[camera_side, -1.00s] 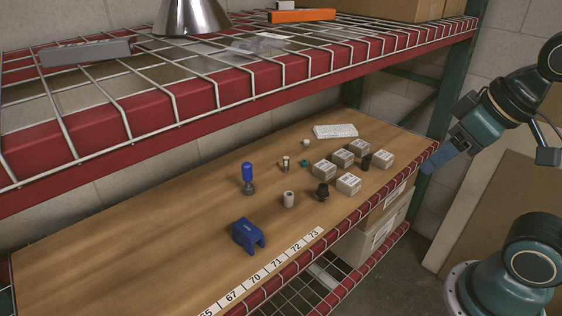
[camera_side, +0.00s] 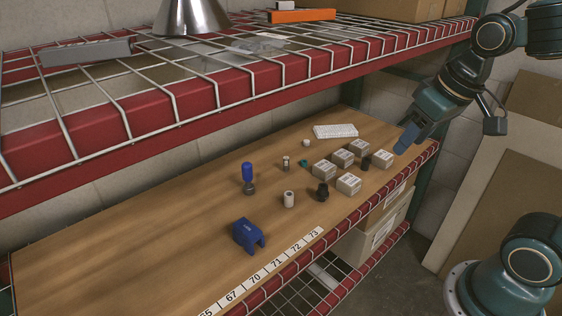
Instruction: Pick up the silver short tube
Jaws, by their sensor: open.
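Several small parts that could be the silver short tube stand on the wooden shelf. A pale grey short cylinder (camera_side: 288,199) stands upright near the middle. A thinner silvery tube (camera_side: 286,163) stands behind it, and a small light ring-like piece (camera_side: 306,143) lies farther back. I cannot tell for sure which one is the silver short tube. My gripper (camera_side: 404,142) has blue fingers and is open and empty. It is at the right end of the shelf, above the boards and apart from all these parts.
Several small boxes (camera_side: 348,184) and a black part (camera_side: 322,192) stand between my gripper and the small cylinders. A blue bracket (camera_side: 248,236) and a blue-topped part (camera_side: 248,178) are on the left. The wire shelf (camera_side: 250,70) hangs above. The left shelf area is clear.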

